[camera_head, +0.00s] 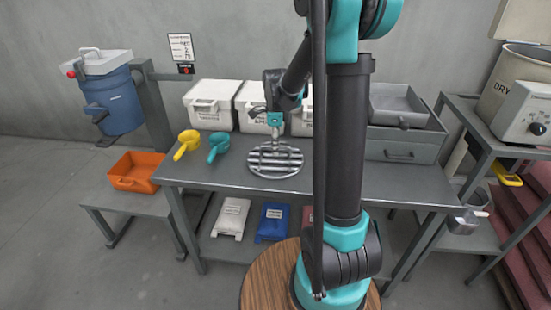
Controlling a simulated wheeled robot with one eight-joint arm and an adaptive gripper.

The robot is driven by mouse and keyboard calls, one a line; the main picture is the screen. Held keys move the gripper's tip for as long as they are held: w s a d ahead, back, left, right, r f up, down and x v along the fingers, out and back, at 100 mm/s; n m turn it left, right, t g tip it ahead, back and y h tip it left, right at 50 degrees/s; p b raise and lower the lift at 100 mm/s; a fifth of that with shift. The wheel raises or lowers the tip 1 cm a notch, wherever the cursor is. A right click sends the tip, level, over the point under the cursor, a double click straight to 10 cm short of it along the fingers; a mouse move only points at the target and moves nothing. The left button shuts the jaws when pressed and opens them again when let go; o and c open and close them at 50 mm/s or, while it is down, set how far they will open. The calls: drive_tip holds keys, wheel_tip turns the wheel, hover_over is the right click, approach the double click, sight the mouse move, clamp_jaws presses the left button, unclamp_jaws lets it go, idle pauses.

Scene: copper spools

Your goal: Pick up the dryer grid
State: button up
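The dryer grid (262,162) is a round grey slatted disc. It lies on the dark grey table, left of my arm's upright link. My gripper (275,138) is above the back right part of the grid, pointing down. Its fingers are small and dark in this view. I cannot tell whether they touch the grid or whether they are open or shut.
Yellow (187,143) and teal (217,146) scoops lie left of the grid. White lidded bins (210,103) stand behind it. A grey drawer box (402,145) is at right. An orange tray (135,172) sits on a low bench. The table's front strip is clear.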

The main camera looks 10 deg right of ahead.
drive_tip(key=shift+f, duration=0.45)
clamp_jaws()
